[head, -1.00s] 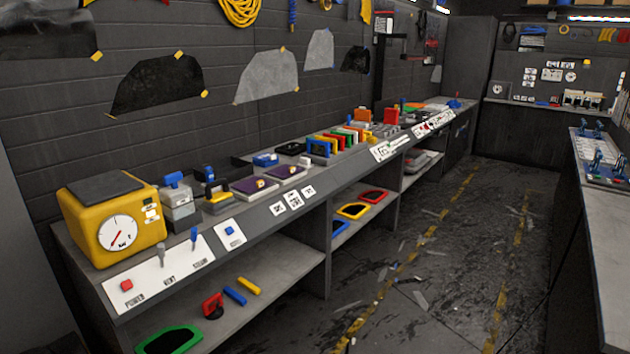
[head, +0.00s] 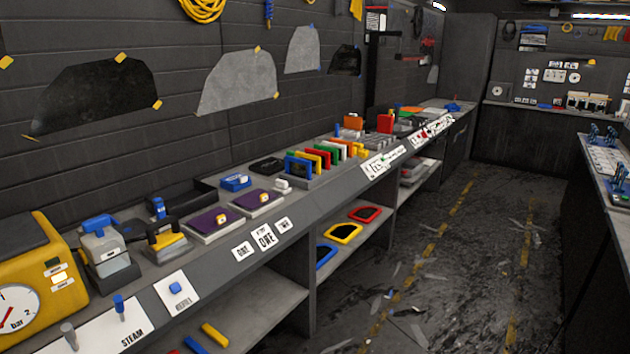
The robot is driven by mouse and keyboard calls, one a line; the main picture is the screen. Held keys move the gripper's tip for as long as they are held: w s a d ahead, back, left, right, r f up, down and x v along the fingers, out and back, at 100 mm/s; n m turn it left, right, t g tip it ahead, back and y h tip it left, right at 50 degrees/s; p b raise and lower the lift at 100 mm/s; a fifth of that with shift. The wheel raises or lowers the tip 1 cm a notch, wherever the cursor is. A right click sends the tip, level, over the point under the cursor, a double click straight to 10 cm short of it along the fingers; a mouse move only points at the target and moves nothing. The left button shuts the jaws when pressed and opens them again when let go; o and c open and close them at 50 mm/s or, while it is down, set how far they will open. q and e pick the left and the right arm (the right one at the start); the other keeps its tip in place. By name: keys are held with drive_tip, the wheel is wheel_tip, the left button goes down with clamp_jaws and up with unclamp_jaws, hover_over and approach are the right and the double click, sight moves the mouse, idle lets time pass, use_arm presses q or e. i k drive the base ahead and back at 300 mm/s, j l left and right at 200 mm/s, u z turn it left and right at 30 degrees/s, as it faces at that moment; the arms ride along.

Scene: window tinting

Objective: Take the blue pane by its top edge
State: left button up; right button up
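A blue pane (head: 291,166) stands upright at the near left end of a row of coloured panes on the long bench. Its top edge is free and faces up. Yellow, red, green, white and orange panes stand close behind it in the same row. Another blue-framed piece (head: 325,256) lies on the shelf below the bench, partly hidden by the shelf's side wall. Neither of my grippers is in view.
The bench front holds a yellow gauge box (head: 40,275), a steamer-like tool (head: 105,245) and purple pads (head: 213,222). A small white object (head: 283,185) sits just before the panes. The floor aisle (head: 440,270) is open, with scattered scraps. A second bench stands right.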

sight(301, 168)
drive_tip(key=i+l+u, duration=0.1)
drive_tip(key=i+l, duration=0.15)
drive_tip(key=i+l+u, duration=0.1)
drive_tip(key=i+l, duration=0.15)
drive_tip(key=l, duration=0.2)
drive_tip(key=i+l+u, duration=0.1)
drive_tip(key=i+l, duration=0.15)
drive_tip(key=l, duration=0.15)
